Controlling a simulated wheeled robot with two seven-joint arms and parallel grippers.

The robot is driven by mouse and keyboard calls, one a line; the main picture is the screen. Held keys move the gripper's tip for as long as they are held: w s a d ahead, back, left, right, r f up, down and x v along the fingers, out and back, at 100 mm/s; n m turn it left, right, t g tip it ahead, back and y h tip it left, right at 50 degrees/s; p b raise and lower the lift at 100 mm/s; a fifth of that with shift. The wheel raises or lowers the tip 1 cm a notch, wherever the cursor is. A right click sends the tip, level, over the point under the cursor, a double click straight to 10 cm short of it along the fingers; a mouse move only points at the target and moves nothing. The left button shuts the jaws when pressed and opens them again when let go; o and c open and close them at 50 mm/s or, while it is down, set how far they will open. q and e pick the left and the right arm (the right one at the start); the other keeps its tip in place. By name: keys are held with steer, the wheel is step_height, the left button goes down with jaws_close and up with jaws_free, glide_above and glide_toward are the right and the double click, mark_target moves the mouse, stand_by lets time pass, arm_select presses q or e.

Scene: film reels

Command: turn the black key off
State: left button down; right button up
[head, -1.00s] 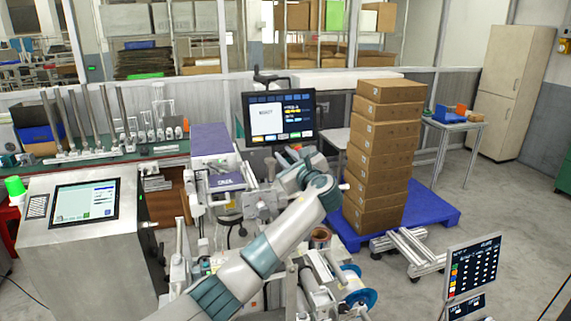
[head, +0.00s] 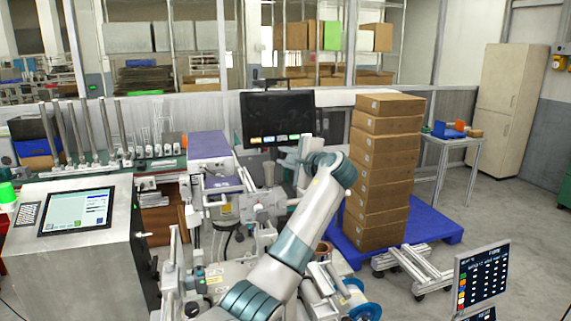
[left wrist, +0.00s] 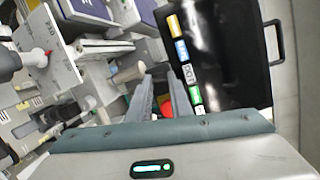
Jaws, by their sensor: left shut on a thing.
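The monitor (head: 278,112) stands behind my left gripper, its screen dark except for a row of coloured buttons along the bottom. It also shows in the left wrist view (left wrist: 222,45) at the upper right. My left gripper (head: 298,152) is just below the monitor's lower right part. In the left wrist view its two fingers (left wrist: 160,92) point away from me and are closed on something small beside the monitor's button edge. The black key itself does not show clearly; the fingers hide it. A red part (left wrist: 167,109) shows between the fingers. My right gripper is not in view.
A stack of cardboard boxes (head: 385,165) stands on a blue pallet (head: 435,222) right of my arm. A metal console with a lit screen (head: 75,211) stands at left. Machine parts crowd the area below the gripper. Floor at right is mostly clear.

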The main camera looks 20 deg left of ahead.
arm_select(q)
steer(key=shift+f+n+b, duration=0.1)
steer(key=shift+n+b, duration=0.3)
steer(key=shift+n, duration=0.7)
steer(key=c, duration=1.9)
jaws_free()
steer(key=shift+o, duration=0.2)
steer(key=shift+s+d, duration=0.1)
